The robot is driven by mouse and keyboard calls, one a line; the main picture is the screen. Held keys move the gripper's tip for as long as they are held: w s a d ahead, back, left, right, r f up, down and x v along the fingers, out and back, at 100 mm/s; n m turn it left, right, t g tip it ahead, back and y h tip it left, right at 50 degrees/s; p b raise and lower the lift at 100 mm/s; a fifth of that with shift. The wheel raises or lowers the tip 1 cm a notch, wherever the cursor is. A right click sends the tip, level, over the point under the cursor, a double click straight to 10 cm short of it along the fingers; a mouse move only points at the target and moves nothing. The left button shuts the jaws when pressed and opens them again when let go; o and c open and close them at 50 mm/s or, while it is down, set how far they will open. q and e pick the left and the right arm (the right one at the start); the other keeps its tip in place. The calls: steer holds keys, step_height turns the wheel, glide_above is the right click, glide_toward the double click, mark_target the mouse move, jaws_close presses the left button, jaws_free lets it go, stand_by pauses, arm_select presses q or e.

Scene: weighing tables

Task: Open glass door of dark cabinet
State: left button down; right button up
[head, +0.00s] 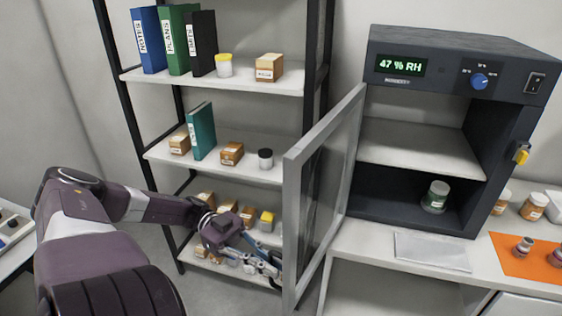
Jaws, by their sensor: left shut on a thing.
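The dark cabinet (385,208) stands on the table at the right, with a display reading 47 % RH. Its glass door (295,215), in a grey frame, is swung wide open on the left side and juts out toward me. Inside the cabinet are a white shelf (420,148) and a jar with a green label (435,197) on the floor. My left gripper (272,272) is at the door's outer left edge, low down, and is shut on the door there. The fingertips and the gripped part are partly hidden by the door frame. My right gripper is not in view.
An open shelf rack (215,83) with binders, boxes and jars stands behind my left arm, close to the door. A flat pale sheet (432,251) lies before the cabinet. An orange mat (510,262) with small items lies at the right.

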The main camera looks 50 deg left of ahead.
arm_select(q)
steer(key=shift+s+a+f, duration=0.1)
steer(key=shift+s+a, duration=0.05)
steer(key=shift+a, duration=0.75)
steer(key=c, duration=2.3)
jaws_free()
steer(key=shift+a, duration=0.1)
steer(key=shift+o, duration=1.1)
steer(key=shift+s+a, duration=0.1)
steer(key=shift+a, duration=0.15)
steer(key=s+a, duration=0.1)
steer(key=a, duration=0.6)
steer(key=shift+s+a, duration=0.15)
steer(key=shift+s, duration=0.1)
